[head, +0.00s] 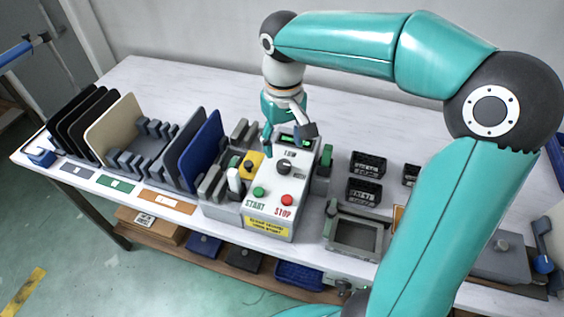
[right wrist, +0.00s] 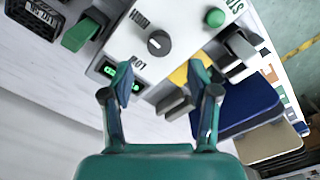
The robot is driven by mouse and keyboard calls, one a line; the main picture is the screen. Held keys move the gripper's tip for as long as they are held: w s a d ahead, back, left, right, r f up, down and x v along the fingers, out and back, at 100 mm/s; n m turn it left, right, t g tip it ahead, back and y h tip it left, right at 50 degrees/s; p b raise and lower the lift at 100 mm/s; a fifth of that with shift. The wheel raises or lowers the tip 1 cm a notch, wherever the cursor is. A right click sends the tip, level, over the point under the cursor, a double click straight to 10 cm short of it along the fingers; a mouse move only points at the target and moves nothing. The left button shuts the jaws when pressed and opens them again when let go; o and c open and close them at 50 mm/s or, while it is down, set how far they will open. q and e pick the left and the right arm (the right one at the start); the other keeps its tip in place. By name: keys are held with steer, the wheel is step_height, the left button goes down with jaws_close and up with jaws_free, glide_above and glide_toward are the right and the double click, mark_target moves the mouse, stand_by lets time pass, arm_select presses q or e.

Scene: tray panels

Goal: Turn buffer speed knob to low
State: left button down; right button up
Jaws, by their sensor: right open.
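The dark round speed knob (head: 284,167) sits on the white control box (head: 268,203), below the LOW label in the head view. In the right wrist view the knob (right wrist: 158,43) lies between the LOW lettering and another printed label, and a pale mark shows on its face. I cannot tell for sure where its pointer aims. My right gripper (head: 288,138) is above the far end of the box, near the green display, apart from the knob. In the right wrist view its fingers (right wrist: 161,80) are spread, with nothing between them. My left gripper is not in view.
Green START (head: 259,191) and red STOP (head: 287,200) buttons are on the box near the knob. A yellow block (head: 252,165) stands left of it and a green-topped part (head: 326,158) right. Upright panels (head: 118,127) stand further left. The table behind is clear.

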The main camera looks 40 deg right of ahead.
mark_target(284, 164)
step_height(284, 164, down, 6)
steer(key=shift+f, duration=0.2)
steer(key=shift+s, duration=0.1)
